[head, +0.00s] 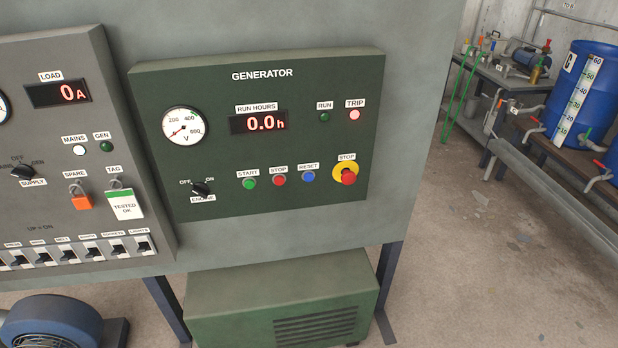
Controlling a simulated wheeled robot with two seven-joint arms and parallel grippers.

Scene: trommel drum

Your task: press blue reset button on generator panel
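The green generator panel (290,80) is mounted on a grey board in the middle of the head view. The blue reset button (308,176) sits in its lower row under a RESET label. It lies between the red stop button (279,180) and the red emergency stop on a yellow disc (347,176). The green start button (249,183) and the black engine switch (200,188) are further left. The run hours display (259,122) reads 0.0 h. The trip lamp (355,115) looks lit pinkish; the run lamp (324,117) is dark green. Neither gripper shows.
A grey supply panel (60,130) with switches stands out at the left. A green generator housing (230,295) sits on the floor below the board, with a blue motor (50,320) at lower left. Blue drums (590,90) stand on a bench at right. The floor at right is open.

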